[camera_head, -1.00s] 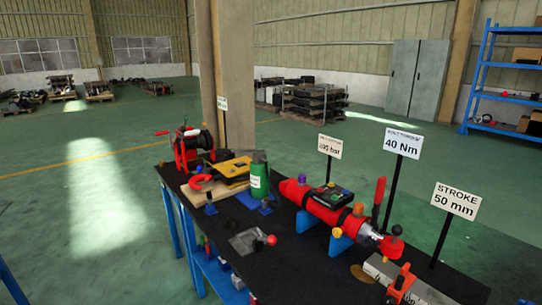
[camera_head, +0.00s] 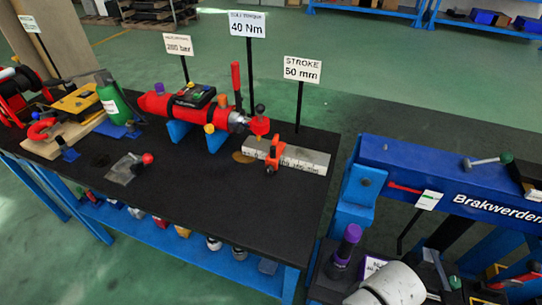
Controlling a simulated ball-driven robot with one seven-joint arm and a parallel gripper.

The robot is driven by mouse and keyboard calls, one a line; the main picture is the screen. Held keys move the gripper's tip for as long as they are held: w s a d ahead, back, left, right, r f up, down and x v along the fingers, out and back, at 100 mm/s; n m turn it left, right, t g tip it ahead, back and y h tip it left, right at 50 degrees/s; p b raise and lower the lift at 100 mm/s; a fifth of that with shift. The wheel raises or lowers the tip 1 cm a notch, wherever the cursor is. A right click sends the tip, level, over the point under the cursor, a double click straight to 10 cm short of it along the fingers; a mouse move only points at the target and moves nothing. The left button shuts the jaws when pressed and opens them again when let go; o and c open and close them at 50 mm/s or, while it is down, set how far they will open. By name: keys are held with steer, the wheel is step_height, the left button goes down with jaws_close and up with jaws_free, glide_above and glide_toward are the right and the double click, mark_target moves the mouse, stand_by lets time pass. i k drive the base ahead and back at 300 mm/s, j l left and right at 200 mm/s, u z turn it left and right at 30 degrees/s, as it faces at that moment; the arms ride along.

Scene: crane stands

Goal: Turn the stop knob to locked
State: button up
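A red-orange stop piece (camera_head: 272,157) sits around a pale steel bar (camera_head: 305,159) with markings along its front face, at the right end of the black bench top. I cannot tell which part of the stop piece is its knob, or whether it stands locked. A sign reading "STROKE 50 mm" (camera_head: 302,70) stands on a black post behind the bar. A red cylinder (camera_head: 158,105) lies on blue supports to the left of the bar. White rounded links of my arm show at the bottom right, well away from the stop piece. My gripper is not in view.
The black bench top (camera_head: 205,195) is clear in front of the bar. A clear plate with a red ball-ended lever (camera_head: 147,158) lies left of centre. A blue beam (camera_head: 390,155) on a second stand rises to the right, across a gap. A purple-capped knob (camera_head: 352,233) stands below it.

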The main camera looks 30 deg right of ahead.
mark_target(269, 171)
steer(key=i+j, duration=0.15)
steer(key=j, duration=0.2)
steer(key=i+j, duration=0.2)
steer(key=j, duration=0.15)
steer(key=i+j, duration=0.15)
steer(key=j, duration=0.2)
